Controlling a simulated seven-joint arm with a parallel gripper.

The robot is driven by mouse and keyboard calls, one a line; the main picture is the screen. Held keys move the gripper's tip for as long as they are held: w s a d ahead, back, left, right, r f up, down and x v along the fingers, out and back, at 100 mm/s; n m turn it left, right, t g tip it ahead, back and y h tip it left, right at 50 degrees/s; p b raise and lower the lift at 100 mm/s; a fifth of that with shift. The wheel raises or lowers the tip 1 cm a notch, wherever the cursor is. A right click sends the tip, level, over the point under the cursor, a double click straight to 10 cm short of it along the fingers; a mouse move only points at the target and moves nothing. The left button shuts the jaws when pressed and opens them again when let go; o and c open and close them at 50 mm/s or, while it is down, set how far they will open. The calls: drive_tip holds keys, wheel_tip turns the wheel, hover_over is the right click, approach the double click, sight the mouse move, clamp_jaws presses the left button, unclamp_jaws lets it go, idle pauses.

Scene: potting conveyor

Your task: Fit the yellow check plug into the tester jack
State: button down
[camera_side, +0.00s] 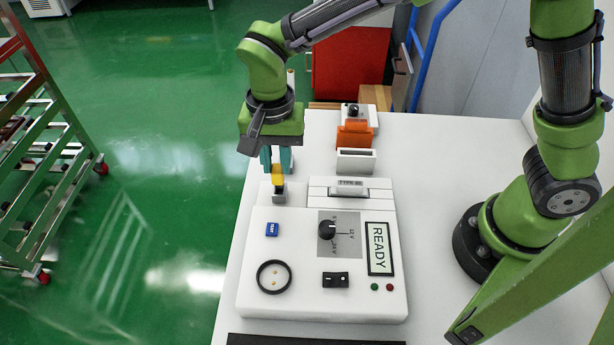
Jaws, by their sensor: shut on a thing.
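My gripper (276,161) points down at the back left of the white tester (300,297). Its teal fingers are shut on the yellow check plug (278,175), whose lower part shows below the fingertips. A small grey block (280,197), seemingly the tester jack, is right under the plug at the tester's back left edge. The plug's lower end meets the block in this view; I cannot tell whether it is inside, touching or just above. The tester's display (379,248) reads READY.
The tester carries a blue button (271,229), a black dial (327,230), a black ring (273,277) and a black switch (335,279). Behind it stand a white slotted block (356,161) and an orange block (354,134).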

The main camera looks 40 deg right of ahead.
sight(277, 168)
drive_tip(key=shift+f, duration=1.3)
drive_tip(key=c, duration=0.9)
unclamp_jaws()
drive_tip(key=shift+r, duration=0.1)
wheel_tip(277, 168, up, 17)
drive_tip(key=shift+f, duration=0.2)
